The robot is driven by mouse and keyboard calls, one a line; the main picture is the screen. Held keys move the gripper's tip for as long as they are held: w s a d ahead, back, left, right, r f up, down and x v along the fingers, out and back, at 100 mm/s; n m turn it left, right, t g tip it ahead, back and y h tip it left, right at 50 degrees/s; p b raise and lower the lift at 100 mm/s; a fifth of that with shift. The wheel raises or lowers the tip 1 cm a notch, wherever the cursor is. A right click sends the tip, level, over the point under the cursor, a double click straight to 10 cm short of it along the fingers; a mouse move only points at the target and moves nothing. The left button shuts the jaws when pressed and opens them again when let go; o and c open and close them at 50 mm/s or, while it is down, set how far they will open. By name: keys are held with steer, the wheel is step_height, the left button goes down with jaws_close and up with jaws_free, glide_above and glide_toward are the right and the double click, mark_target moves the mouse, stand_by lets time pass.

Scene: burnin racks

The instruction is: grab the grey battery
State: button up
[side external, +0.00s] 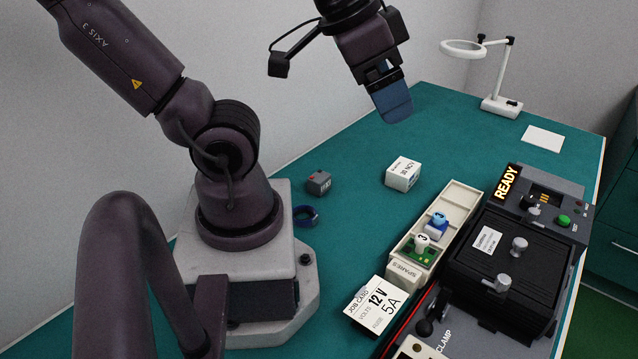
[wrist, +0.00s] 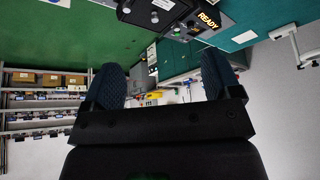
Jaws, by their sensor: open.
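A small dark grey block (side external: 318,182) with a red spot on top and a printed label on its side sits on the teal bench near my base; it looks like the grey battery. It does not show in the wrist view. My gripper (side external: 393,103) is high above the bench, to the right of the grey block and well apart from it. In the wrist view my gripper (wrist: 164,82) shows its two blue fingers wide apart with nothing between them.
A spares tray (side external: 462,200), job card (side external: 376,304) and black READY machine (side external: 505,262) fill the right side. A magnifier lamp (side external: 500,103) stands at the back.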

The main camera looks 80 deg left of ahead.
steer(key=shift+f, duration=0.1)
steer(key=m+g+y, duration=0.5)
steer(key=g+y, duration=0.1)
steer(key=g, duration=0.9)
glide_toward(326, 182)
steer(key=d, duration=0.6)
steer(key=shift+s+d, duration=0.35)
steer(key=shift+s, duration=0.05)
steer(key=a, duration=0.1)
steer(key=a+f+m+y, duration=0.1)
steer(key=m+g+y, duration=0.1)
steer(key=shift+w+a+f, duration=0.2)
steer(key=shift+a+f, duration=0.1)
steer(key=shift+a, duration=0.1)
steer(key=shift+w+a+r+m+y, duration=0.35)
steer(key=shift+w+a+m+y, duration=0.1)
steer(key=shift+w+m, duration=0.1)
steer(key=x, duration=0.6)
steer(key=shift+s+a, duration=0.2)
steer(key=shift+w+f+x, duration=0.1)
steer(key=shift+x, duration=0.95)
steer(key=shift+w+f+x, duration=0.1)
steer(key=shift+f+x, duration=0.05)
steer(key=shift+x, duration=0.9)
steer(key=shift+w+f+x, duration=0.1)
steer(key=shift+x, duration=0.95)
steer(key=shift+a, duration=0.15)
